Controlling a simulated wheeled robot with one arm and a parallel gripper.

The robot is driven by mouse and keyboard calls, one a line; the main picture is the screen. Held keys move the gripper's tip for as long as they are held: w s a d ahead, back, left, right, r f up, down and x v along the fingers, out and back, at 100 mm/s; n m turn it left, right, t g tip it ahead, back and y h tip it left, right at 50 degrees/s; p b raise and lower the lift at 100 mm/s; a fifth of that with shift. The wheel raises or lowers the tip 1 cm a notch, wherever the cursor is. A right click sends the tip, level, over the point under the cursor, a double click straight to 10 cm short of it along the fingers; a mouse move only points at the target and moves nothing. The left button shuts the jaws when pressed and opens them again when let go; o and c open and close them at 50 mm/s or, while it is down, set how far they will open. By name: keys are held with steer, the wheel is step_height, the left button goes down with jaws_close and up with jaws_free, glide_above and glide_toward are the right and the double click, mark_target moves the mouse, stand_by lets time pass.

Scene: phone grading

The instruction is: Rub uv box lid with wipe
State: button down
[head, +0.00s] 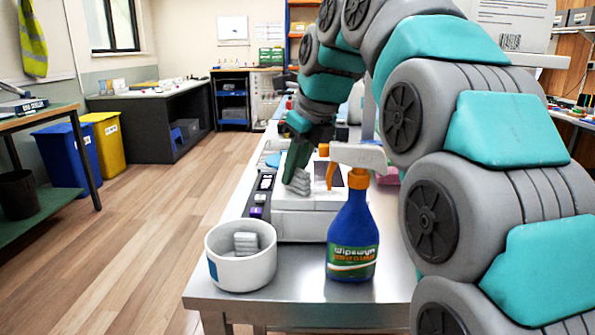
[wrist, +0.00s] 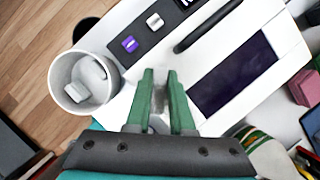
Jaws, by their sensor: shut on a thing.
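My gripper (head: 290,172) has green fingers and is shut on a grey-white folded wipe (head: 300,183). In the wrist view the fingers (wrist: 160,74) point away from the camera, with the pale wipe (wrist: 159,95) partly hidden between them. The uv box (head: 300,223) is white and stands on the metal table. The wipe is at the left part of its top; I cannot tell whether it touches the lid. In the wrist view the uv box lid (wrist: 212,45) shows a dark window (wrist: 232,76) to the right of the fingers.
A white pot (head: 228,272) holding another wipe (head: 245,243) stands at the table's (head: 300,295) front left. A blue spray bottle (head: 352,238) stands in front of the box, close to my arm. A dark strip (wrist: 158,38) with small purple and grey items lies left of the box.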

mark_target(323, 188)
steer(key=shift+d+f, duration=0.1)
steer(key=shift+d, duration=3.35)
steer(key=shift+d, duration=0.1)
steer(key=shift+d, duration=0.2)
steer(key=shift+w+a+n, duration=0.4)
steer(key=shift+w+a, duration=0.05)
steer(key=shift+a+f, duration=0.15)
steer(key=shift+f, duration=0.05)
steer(key=shift+f+m, duration=0.15)
steer(key=shift+m, duration=0.15)
steer(key=shift+s, duration=0.45)
